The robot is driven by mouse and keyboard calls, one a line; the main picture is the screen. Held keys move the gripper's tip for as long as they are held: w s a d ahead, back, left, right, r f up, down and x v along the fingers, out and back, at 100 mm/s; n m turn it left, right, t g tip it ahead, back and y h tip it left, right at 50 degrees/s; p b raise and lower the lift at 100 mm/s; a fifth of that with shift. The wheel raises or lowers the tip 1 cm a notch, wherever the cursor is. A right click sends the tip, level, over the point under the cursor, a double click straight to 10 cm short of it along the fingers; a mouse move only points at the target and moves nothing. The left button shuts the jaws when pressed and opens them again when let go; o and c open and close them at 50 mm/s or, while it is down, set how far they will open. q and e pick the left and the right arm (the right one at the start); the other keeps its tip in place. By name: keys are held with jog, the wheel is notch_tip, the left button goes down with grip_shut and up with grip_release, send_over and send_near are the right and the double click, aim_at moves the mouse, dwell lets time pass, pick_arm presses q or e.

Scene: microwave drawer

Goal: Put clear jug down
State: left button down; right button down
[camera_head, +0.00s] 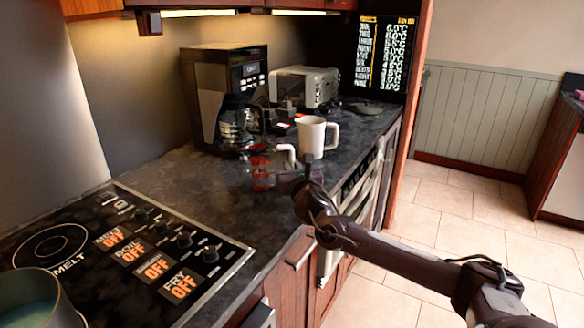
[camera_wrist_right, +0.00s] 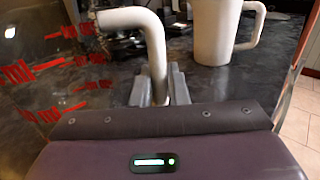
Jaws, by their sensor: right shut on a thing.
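The clear jug (camera_head: 262,172) is see-through with red markings and a white handle (camera_head: 287,153). It is upright at the counter's front part, behind the cooktop; I cannot tell whether its base touches the counter. In the right wrist view its red-marked wall (camera_wrist_right: 60,75) fills the left and its white handle (camera_wrist_right: 153,45) comes down between my fingers. My right gripper (camera_head: 296,172) is shut on that handle; its grey fingertips show in the wrist view (camera_wrist_right: 164,82). My left gripper is not in view.
A white mug (camera_head: 312,135) stands just beyond the jug, right of it in the wrist view. A coffee maker (camera_head: 215,85) and toaster (camera_head: 305,87) stand at the back. The dark counter (camera_head: 190,185) is bare between the jug and the cooktop (camera_head: 130,250).

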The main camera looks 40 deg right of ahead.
jog(key=shift+f, duration=0.2)
jog(key=c, duration=1.4)
grip_release()
jog(key=shift+c, duration=0.2)
jog(key=shift+r, duration=0.25)
jog(key=shift+s+a, duration=0.1)
jog(key=shift+s, duration=0.15)
jog(key=p+v, duration=0.1)
jog(key=v, duration=1)
jog(key=shift+s, duration=0.3)
